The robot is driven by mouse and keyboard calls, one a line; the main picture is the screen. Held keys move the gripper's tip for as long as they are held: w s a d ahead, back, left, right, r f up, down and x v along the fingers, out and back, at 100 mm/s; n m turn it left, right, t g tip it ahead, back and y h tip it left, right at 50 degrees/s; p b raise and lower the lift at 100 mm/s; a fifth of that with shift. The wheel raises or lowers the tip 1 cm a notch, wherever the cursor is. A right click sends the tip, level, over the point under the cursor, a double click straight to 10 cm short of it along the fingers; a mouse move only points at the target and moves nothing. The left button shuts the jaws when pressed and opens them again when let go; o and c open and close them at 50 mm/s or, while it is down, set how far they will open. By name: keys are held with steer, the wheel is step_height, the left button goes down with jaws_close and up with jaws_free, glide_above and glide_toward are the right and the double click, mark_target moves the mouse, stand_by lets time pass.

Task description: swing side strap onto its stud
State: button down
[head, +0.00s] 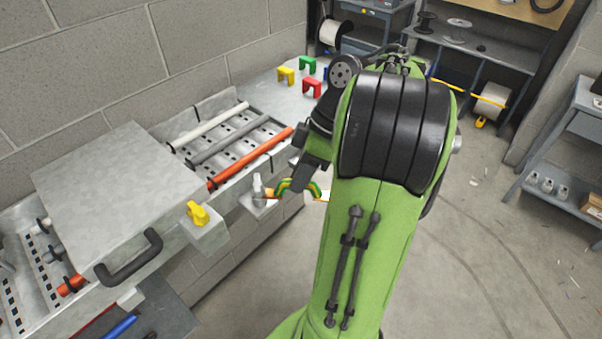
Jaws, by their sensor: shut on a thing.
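The side strap (283,186) is a short green and yellow band in the middle of the head view. My gripper (298,187), dark, is shut on it, with green and yellow showing on both sides of the fingers. A copper-coloured end (268,194) of the strap is at the left, close to the stud. The stud (257,184) is a pale upright post on a small grey bracket (258,207) at the tray's side. I cannot tell whether the strap's end touches the stud. My green arm hides what lies to the right.
A grey cable tray (225,115) holds white, grey and orange cables. A flat grey cover (115,185) with a black handle (128,262) lies over part of it. A yellow knob (198,213) stands left of the stud. Coloured clips (312,86) lie behind. The right floor is mostly clear.

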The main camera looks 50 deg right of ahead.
steer(key=shift+w+d+n+g+p, duration=0.45)
steer(key=shift+w+n+g+p, duration=0.3)
steer(key=shift+w+n+p, duration=0.75)
steer(key=shift+w+d+n+g+p, duration=0.5)
steer(key=shift+w+n+g+p, duration=0.5)
steer(key=shift+n, duration=0.95)
steer(key=shift+w+d+n+g+p, duration=0.45)
steer(key=shift+w+n+p, duration=0.6)
steer(key=shift+n+p, duration=0.55)
steer(key=shift+n, duration=0.25)
steer(key=c, duration=1)
jaws_free()
steer(key=shift+r, duration=0.1)
